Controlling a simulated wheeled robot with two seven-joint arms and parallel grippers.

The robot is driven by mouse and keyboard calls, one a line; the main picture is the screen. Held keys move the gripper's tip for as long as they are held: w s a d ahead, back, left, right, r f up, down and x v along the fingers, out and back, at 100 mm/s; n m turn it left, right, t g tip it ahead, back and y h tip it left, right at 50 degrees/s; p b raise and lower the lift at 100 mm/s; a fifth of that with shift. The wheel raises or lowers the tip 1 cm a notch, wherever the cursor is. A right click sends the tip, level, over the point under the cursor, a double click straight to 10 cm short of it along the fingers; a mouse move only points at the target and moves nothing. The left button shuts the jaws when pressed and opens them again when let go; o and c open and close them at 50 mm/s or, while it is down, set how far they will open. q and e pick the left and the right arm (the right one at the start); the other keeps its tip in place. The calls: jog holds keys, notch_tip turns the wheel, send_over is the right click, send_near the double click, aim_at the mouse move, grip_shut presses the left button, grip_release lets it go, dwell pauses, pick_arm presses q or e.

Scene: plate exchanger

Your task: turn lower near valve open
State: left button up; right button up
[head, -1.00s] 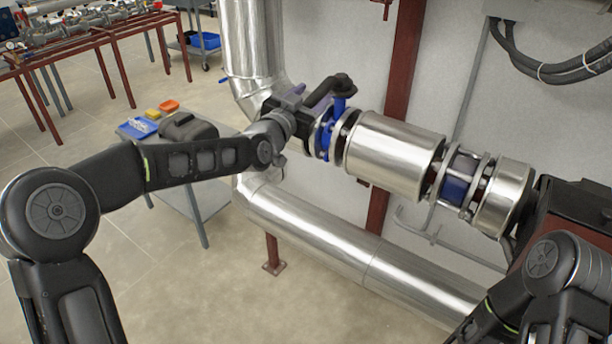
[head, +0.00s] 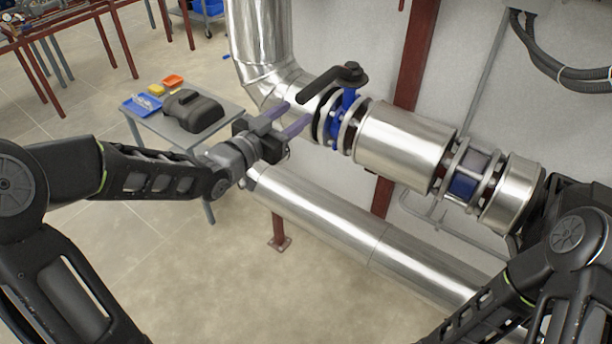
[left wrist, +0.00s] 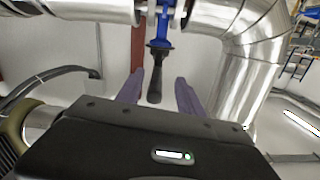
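The valve has a blue body (head: 349,103) on the silver pipe run and a black lever handle (head: 335,80) on top. In the head view the lever points left and slightly down from its hub. My left gripper (head: 288,117) is open and empty, left of and below the lever's end and apart from it. In the left wrist view the lever (left wrist: 155,82) appears between and beyond the two purple fingers (left wrist: 158,92), with the blue valve body (left wrist: 162,22) above it. My right arm shows at the lower right, but its gripper is out of view.
A large silver pipe (head: 262,45) bends behind the gripper, and another (head: 330,222) runs below. A silver cylinder (head: 404,145) stands right of the valve. A grey cart (head: 160,136) holds small trays and a dark case (head: 194,111). Open floor lies in front.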

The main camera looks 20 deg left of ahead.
pick_arm(q)
jog(key=s+d+f+n+g, duration=0.1)
jog(key=d+f+n, duration=0.1)
jog(key=f, duration=0.5)
jog(key=s+d+f+n+g, duration=0.1)
jog(key=d+f+g, duration=0.1)
jog(key=f, duration=0.6)
jog(key=shift+s+n+y, duration=0.35)
jog(key=shift+n+y, duration=0.05)
pick_arm(e)
jog(key=shift+r, duration=0.1)
